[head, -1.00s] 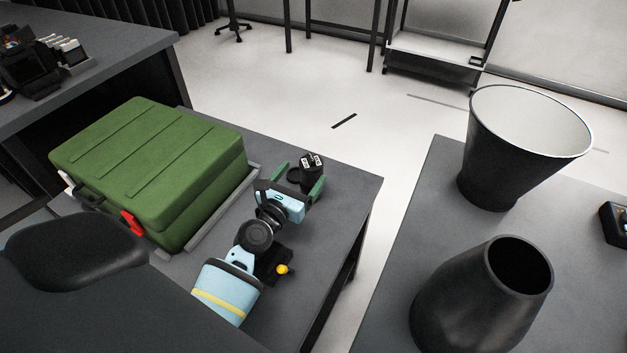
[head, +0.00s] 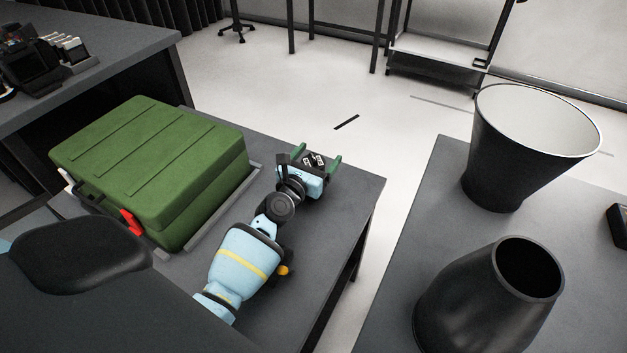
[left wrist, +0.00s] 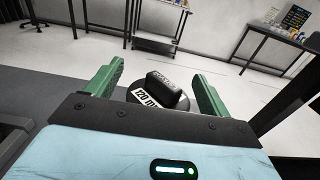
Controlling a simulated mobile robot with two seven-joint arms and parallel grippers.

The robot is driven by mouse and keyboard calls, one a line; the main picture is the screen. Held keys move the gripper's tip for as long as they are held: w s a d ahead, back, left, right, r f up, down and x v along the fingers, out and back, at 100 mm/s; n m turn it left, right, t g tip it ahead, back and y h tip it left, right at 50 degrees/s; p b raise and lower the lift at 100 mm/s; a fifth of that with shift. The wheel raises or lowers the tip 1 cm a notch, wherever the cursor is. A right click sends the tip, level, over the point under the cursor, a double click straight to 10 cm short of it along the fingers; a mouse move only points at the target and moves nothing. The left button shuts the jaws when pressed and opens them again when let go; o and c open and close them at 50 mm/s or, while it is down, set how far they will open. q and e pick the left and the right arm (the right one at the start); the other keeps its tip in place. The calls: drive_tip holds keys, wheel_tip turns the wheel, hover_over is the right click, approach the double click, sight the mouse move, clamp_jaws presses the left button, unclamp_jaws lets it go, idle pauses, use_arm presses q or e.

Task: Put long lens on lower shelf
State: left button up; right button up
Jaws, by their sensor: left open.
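A black lens (head: 314,160) with white markings sits near the far end of the grey table. Its dark body with white lettering also shows in the left wrist view (left wrist: 158,92). My left gripper (head: 317,157) is open, its two green fingers on either side of the lens. In the left wrist view my left gripper (left wrist: 158,72) has the lens between its fingers, with gaps beside it. A metal shelf rack (head: 440,50) with a low shelf stands at the back; it also shows in the left wrist view (left wrist: 156,43). My right gripper is not in view.
A green case (head: 150,160) lies on the table left of my arm. A black object with a yellow knob (head: 284,271) is partly hidden by my arm. Open floor lies beyond.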

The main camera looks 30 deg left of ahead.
use_arm(q)
clamp_jaws()
drive_tip(key=shift+r, duration=0.1)
idle(0.5)
drive_tip(key=shift+r, duration=0.1)
drive_tip(key=shift+r, duration=0.25)
wheel_tip(320, 180, up, 3)
drive_tip(key=shift+w+r+p, duration=0.1)
drive_tip(key=shift+p, duration=1.1)
drive_tip(key=s+a, duration=0.2)
drive_tip(key=s, duration=0.6)
drive_tip(key=s+a+r+p, duration=0.1)
drive_tip(key=s, duration=0.6)
drive_tip(key=shift+s+a, duration=0.35)
drive_tip(key=shift+a, duration=0.05)
